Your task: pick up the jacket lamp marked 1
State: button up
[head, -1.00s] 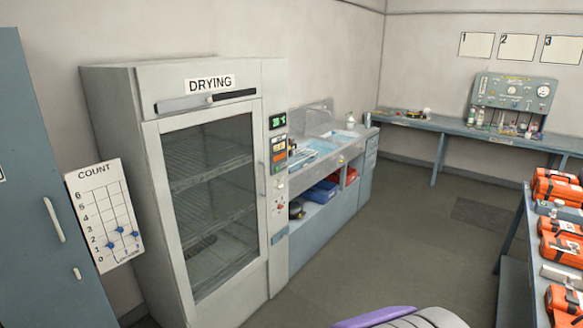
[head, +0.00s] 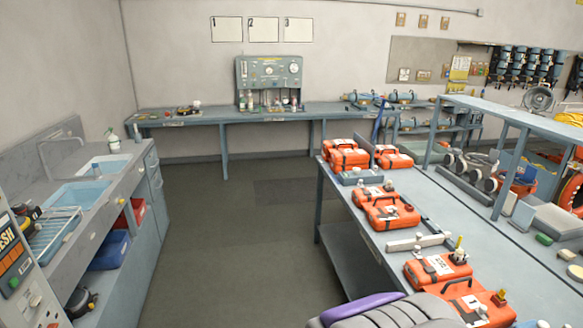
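I cannot make out a jacket lamp marked 1 in this view. Wall cards marked 1 (head: 226,29), 2 (head: 263,29) and 3 (head: 298,29) hang above the back bench. Small items stand by the grey-green gauge panel (head: 269,72) below them, too small to identify. My gripper is not in view; only a grey and purple part, probably of my own body, shows at the bottom edge.
A long blue-grey bench (head: 375,240) on the right carries several orange cases (head: 392,215). A sink counter (head: 130,165) with a blue basin stands at the left. A back bench (head: 190,118) runs along the far wall. The floor (head: 215,245) between them is clear.

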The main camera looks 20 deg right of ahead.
aim_at(458, 254)
jog(key=i+l+z, duration=0.1)
jog(key=i+z, duration=0.85)
jog(key=i+j+z, duration=0.25)
jog(key=z, duration=0.2)
jog(key=i+z, duration=0.2)
jog(key=z, duration=0.2)
jog(key=i+z, duration=0.2)
jog(key=z, duration=0.15)
jog(key=i+z, duration=0.2)
jog(key=z, duration=0.2)
